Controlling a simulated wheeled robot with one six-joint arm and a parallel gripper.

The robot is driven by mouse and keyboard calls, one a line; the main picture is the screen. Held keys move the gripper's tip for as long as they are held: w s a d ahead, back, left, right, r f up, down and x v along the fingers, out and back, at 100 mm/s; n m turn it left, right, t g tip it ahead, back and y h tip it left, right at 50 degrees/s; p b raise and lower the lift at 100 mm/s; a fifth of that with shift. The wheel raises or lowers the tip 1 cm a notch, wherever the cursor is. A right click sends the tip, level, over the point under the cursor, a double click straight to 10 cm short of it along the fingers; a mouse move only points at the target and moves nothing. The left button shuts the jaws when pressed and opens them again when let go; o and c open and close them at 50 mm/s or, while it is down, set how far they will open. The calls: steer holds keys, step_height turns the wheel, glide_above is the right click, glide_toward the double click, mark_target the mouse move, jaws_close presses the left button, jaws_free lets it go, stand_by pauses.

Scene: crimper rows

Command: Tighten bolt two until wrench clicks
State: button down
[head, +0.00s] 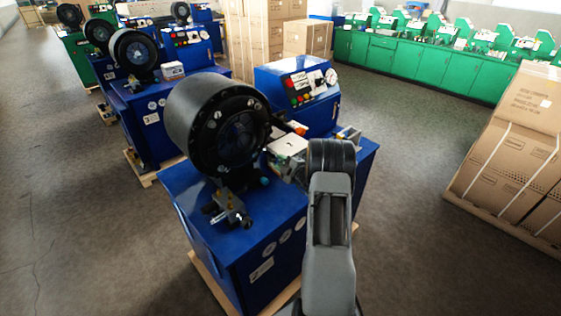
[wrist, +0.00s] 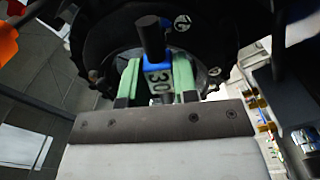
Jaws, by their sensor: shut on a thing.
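The crimper's black round head (head: 205,125) stands on a blue machine base in the head view, with several silver bolts around its face. In the wrist view its dark ring (wrist: 95,45) arches over my gripper (wrist: 158,80). The green fingers are shut on a blue piece marked 30 (wrist: 158,77), which appears to be the wrench. Its dark rod (wrist: 152,38) points up towards the ring. One bolt (wrist: 165,22) shows close to the rod's end, beside a pale mark that may be a 2. Whether the wrench touches a bolt cannot be told.
A blue control box (head: 297,90) with buttons and a gauge stands behind the head. A small metal fitting (head: 230,212) sits on the base in front. More crimpers stand in a row at the back left. Cartons (head: 515,150) stand at the right; open floor lies between.

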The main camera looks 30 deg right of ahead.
steer(key=shift+m, duration=1.7)
steer(key=shift+s+d, duration=0.2)
steer(key=shift+s, duration=0.9)
steer(key=shift+s+d, duration=0.15)
steer(key=shift+s, duration=0.9)
